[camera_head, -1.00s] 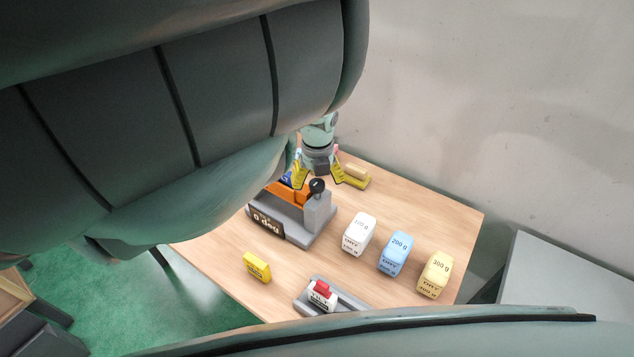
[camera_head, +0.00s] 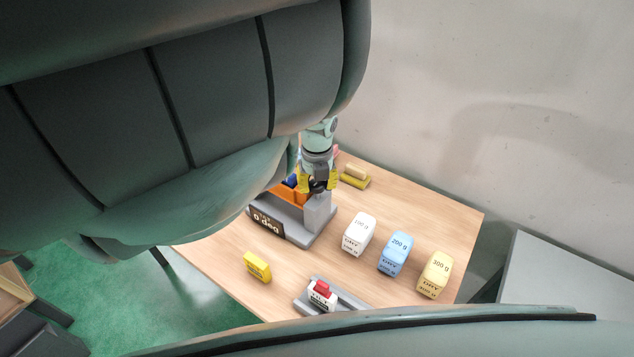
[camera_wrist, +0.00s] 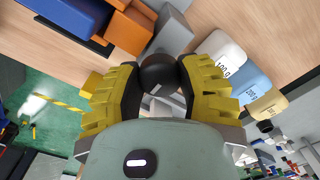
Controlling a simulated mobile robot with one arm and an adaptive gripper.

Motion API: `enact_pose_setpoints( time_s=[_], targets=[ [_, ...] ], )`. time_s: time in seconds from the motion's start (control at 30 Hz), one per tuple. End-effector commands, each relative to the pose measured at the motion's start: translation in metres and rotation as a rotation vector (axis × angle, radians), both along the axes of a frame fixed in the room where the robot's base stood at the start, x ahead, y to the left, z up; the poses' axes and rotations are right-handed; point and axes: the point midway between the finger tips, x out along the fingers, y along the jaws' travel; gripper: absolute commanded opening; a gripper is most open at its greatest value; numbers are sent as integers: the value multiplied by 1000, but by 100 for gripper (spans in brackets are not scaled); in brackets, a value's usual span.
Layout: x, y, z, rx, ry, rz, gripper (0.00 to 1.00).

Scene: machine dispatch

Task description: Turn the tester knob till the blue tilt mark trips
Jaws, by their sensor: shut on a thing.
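The tilt tester (camera_head: 286,229) is a grey base with an orange platform (camera_head: 288,194) and a sign reading "0 deg" (camera_head: 266,222). Its dark round knob (camera_wrist: 160,73) is between my fingers in the wrist view. My gripper (camera_head: 318,186) has yellow fingers and is shut on the knob at the tester's grey post (camera_head: 318,213). In the wrist view my gripper (camera_wrist: 159,78) has one finger on each side of the knob. A dark blue object (camera_head: 290,181) rests on the orange platform, partly hidden by my arm. I cannot make out a tripped mark.
White (camera_head: 359,234), blue (camera_head: 395,254) and yellow (camera_head: 434,275) weights stand to the right of the tester. A small yellow block (camera_head: 257,267) and a grey tray (camera_head: 349,301) with a red-topped white item (camera_head: 321,294) lie in front. A yellow holder (camera_head: 355,181) stands behind.

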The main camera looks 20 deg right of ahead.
Motion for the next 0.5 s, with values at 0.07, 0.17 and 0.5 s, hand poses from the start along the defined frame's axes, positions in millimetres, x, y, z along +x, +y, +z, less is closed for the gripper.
enact_pose_setpoints(
  time_s=[0.07,0.17,0.5],
  targets=[
    [0,0,0,0,0,0,22],
    [0,0,0,0,0,0,11],
    [0,1,-1,2,0,20,1]
  ],
)
